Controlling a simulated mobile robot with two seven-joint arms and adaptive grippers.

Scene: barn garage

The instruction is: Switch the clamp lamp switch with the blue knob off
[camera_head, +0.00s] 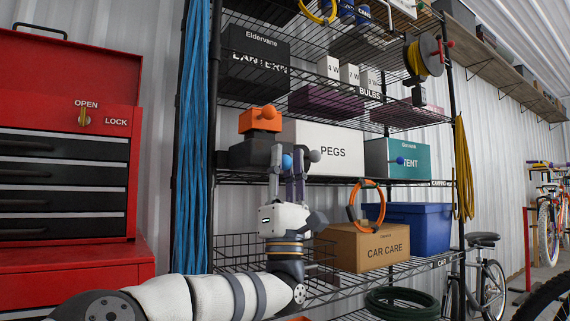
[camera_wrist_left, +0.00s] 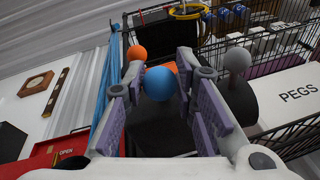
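The lamp's shape and the switch position cannot be made out. My right gripper is not in view.
Another blue knob (camera_head: 400,160) is at the TENT box (camera_head: 410,150). The PEGS box (camera_head: 345,150) is behind; the CAR CARE box (camera_head: 370,246) is below right.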

